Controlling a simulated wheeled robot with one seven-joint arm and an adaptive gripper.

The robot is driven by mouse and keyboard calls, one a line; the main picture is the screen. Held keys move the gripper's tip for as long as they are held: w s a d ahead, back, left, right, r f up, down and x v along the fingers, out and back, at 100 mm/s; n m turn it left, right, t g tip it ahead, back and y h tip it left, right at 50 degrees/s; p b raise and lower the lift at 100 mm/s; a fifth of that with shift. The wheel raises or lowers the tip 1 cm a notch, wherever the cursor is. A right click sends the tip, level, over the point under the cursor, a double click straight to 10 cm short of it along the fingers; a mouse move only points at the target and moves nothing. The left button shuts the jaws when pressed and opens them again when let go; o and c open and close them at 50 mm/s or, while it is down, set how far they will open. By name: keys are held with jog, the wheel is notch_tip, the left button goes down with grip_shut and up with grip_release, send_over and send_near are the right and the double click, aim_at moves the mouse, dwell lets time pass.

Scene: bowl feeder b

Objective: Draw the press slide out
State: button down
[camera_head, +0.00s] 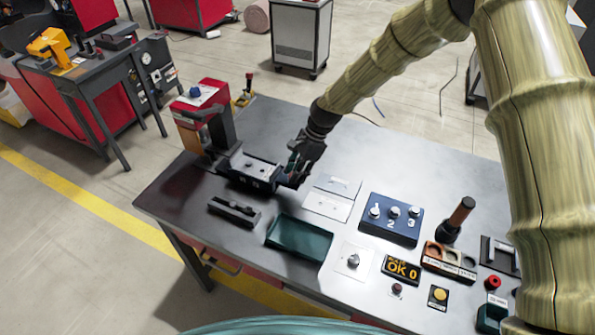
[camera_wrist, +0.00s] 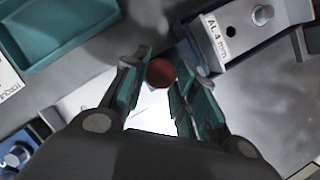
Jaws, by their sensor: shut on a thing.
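The red press (camera_head: 190,125) stands at the back left of the workbench. Its dark press slide (camera_head: 238,168) lies in front of it and to the right, with a grey plate on top. In the wrist view the end of the slide (camera_wrist: 230,35) carries a plate marked "AL 4 mm" and a pin. My gripper (camera_head: 292,172) is at the slide's right end. In the wrist view my gripper (camera_wrist: 160,80) has its green-padded fingers on either side of a dark red round knob (camera_wrist: 161,72) and is shut on it. The knob's join to the slide is hidden.
A dark bar (camera_head: 234,210) and a teal tray (camera_head: 300,254) lie in front of the slide. White plates (camera_head: 330,205) and a blue numbered panel (camera_head: 390,232) are to the right. Bare table (camera_head: 270,115) shows behind my gripper.

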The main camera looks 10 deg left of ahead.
jog(key=c, duration=1.1)
grip_release()
jog(key=shift+s+d, duration=0.1)
jog(key=shift+d, duration=0.1)
jog(key=v, duration=1.2)
